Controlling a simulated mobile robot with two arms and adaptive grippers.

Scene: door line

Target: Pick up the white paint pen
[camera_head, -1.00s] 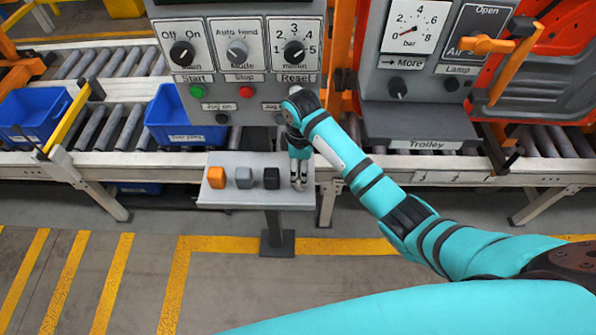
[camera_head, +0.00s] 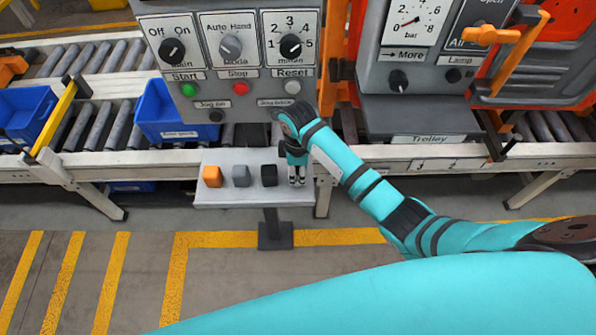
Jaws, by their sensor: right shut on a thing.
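My right gripper (camera_head: 297,182) points down at the right end of a small grey shelf (camera_head: 232,198). Its fingers are close together, shut on a small pale thing that I take as the white paint pen; the fingers mostly hide it. I cannot tell whether it still touches the shelf. To the left of the gripper, an orange (camera_head: 212,176), a grey (camera_head: 240,176) and a black (camera_head: 269,175) blocky item stand in a row on the shelf. My left gripper is not in view.
A control panel (camera_head: 223,60) with knobs and buttons stands above and behind the shelf. A grey trolley box (camera_head: 415,118) is to the right. Blue bins (camera_head: 178,118) sit on the roller conveyor behind. The floor in front, with yellow lines, is clear.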

